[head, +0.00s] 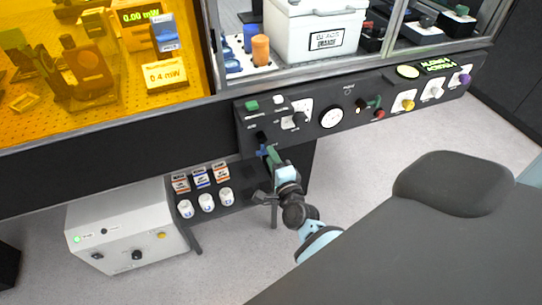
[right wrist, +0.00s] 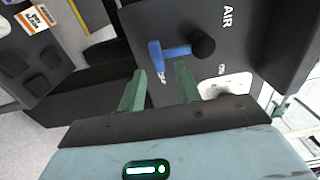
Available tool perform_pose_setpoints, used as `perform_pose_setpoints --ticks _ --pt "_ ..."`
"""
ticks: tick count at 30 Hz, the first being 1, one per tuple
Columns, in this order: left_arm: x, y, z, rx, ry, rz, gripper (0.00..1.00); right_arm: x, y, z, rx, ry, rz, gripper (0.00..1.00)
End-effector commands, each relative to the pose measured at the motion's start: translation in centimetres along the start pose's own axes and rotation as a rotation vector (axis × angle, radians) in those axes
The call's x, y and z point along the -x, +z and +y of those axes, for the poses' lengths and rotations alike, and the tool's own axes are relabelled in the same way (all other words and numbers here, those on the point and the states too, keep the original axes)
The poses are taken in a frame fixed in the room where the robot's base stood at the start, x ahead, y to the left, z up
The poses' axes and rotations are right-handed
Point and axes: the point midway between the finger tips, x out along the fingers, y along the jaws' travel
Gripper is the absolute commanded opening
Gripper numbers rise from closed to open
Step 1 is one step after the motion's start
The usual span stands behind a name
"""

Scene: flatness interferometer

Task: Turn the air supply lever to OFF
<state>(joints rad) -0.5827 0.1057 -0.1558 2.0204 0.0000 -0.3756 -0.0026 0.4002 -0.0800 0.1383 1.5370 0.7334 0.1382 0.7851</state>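The air supply lever (right wrist: 174,51) is a blue handle on a black pivot knob (right wrist: 203,48), on a dark panel face marked AIR. In the right wrist view the handle points left from the knob, and its bent end lies between my fingertips. An ON label (right wrist: 221,69) is printed near the knob; no OFF label is readable. My right gripper (right wrist: 160,75) is open, its two green fingers apart, with no clear contact. In the head view the right gripper (head: 269,156) is at the lower left end of the control panel, partly covering the lever. My left gripper is not in view.
The control panel (head: 318,138) carries a round gauge, knobs and buttons. Below left are a shelf with several white cups (head: 206,202) and a grey box (head: 128,228) with a green light. An amber enclosure (head: 110,125) is above.

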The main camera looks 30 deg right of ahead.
Motion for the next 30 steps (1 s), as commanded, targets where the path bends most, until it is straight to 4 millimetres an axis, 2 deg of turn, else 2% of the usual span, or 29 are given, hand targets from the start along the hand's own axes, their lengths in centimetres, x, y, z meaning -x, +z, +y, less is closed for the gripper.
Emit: perform_pose_setpoints --ticks 6,12,18,30 --pt "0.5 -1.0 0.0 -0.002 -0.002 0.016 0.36 3.4 0.0 -0.2 0.000 0.000 -0.001 0.34" --pt "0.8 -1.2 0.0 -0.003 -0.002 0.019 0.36 5.7 0.1 -0.1 0.000 0.000 -0.001 0.34" --pt "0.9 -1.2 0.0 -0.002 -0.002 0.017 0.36 6.6 0.1 -0.1 -0.001 0.000 -0.002 0.34" --pt "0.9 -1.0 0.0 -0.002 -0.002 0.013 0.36 6.6 0.1 0.0 -0.001 0.001 -0.002 0.34"
